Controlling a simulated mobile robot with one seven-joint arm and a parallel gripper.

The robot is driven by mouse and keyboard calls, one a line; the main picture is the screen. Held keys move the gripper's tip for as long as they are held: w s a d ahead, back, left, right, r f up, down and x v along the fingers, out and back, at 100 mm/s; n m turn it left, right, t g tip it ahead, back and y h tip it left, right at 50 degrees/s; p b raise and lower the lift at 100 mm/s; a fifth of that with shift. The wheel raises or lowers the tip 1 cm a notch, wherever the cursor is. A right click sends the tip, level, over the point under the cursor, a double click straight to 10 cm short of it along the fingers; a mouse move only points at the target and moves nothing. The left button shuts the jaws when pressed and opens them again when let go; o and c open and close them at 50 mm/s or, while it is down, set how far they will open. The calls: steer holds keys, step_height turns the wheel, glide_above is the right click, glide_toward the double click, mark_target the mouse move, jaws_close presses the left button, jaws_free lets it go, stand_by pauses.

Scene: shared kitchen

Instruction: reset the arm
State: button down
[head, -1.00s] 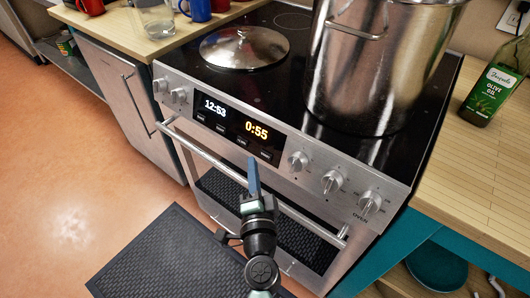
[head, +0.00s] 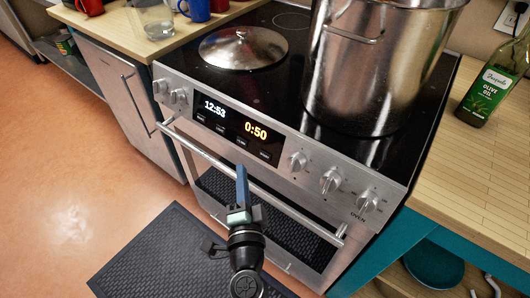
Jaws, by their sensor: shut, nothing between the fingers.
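My gripper (head: 241,185) is in the lower middle of the head view, in front of the oven door of the stove (head: 330,160). Its narrow blue-grey fingers are together and point up toward the control panel, with nothing visible between them. The fingertips appear just below the display in the picture, overlapping the oven handle (head: 255,180). I cannot tell how far they are from the handle. My wrist is below, near the bottom edge.
A large steel pot (head: 372,75) and a lid (head: 243,48) sit on the cooktop. An olive oil bottle (head: 490,90) stands on the right counter. A glass (head: 157,22) and mugs are on the left counter. A dark mat (head: 165,255) lies on the open floor.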

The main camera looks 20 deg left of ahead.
steer(key=shift+r, duration=0.1)
steer(key=w+d+r+n+t+y, duration=0.15)
steer(key=r+n, duration=0.25)
steer(key=r, duration=1.1)
steer(key=w+d+r+n+t+y, duration=0.1)
steer(key=w+d+r+n+t, duration=0.3)
steer(key=r, duration=1.1)
steer(key=s+d+r+t+h, duration=0.25)
steer(key=s+d+r, duration=0.2)
steer(key=r, duration=0.35)
steer(key=s+d+r+n+t+h, duration=0.1)
steer(key=s+d+r+h, duration=0.25)
steer(key=s+r, duration=0.35)
steer(key=s+d+r+t+h, duration=0.2)
steer(key=s+d+r+h, duration=0.15)
steer(key=r, duration=0.55)
step_height(320, 180, up, 13)
steer(key=a+p, duration=0.1)
steer(key=p, duration=1.3)
steer(key=shift+w+r+n, duration=0.15)
steer(key=shift+n, duration=0.15)
